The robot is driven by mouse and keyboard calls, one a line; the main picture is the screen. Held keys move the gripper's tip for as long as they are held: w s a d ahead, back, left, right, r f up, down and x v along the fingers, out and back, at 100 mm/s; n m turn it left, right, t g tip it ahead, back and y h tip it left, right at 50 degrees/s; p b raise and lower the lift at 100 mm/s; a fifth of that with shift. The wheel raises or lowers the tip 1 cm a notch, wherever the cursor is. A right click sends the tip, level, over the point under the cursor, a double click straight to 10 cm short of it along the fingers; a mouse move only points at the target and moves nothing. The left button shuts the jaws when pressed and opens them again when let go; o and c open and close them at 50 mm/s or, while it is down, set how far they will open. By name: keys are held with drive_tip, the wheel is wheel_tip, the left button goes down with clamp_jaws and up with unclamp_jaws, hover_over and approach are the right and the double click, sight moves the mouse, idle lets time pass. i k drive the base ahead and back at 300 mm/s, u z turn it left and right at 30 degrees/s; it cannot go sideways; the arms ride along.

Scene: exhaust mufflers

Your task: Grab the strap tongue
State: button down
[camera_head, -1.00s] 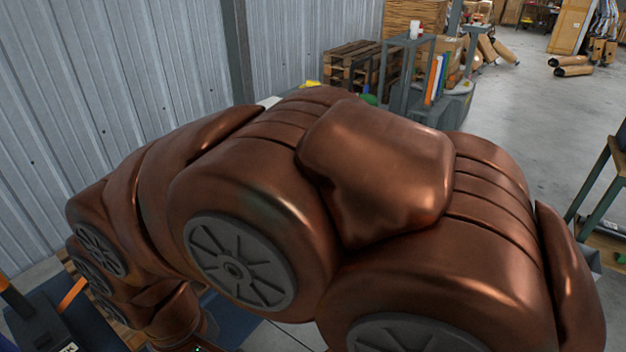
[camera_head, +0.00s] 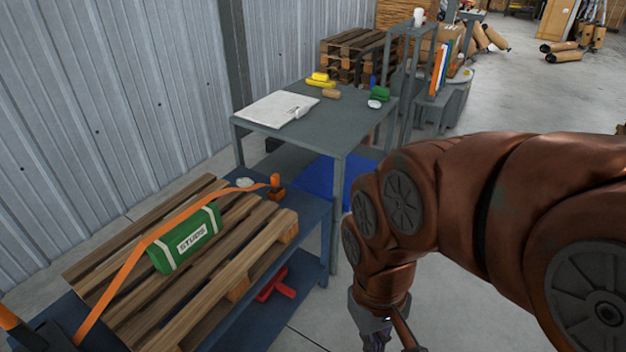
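My gripper (camera_head: 377,340) hangs at the bottom edge, right of and nearer than the pallet, apart from the strap. Its fingers are mostly cut off by the frame.
The pallet rests on a blue low bench (camera_head: 312,225), with a red object (camera_head: 276,284) below. A grey table (camera_head: 325,125) behind holds a white sheet (camera_head: 277,109) and small yellow and green items. Corrugated wall stands left; floor (camera_head: 520,95) is open at back right.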

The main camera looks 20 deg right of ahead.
sight(275, 178)
drive_tip(key=z, duration=1.35)
drive_tip(key=i, duration=1.5)
drive_tip(key=u, duration=3.25)
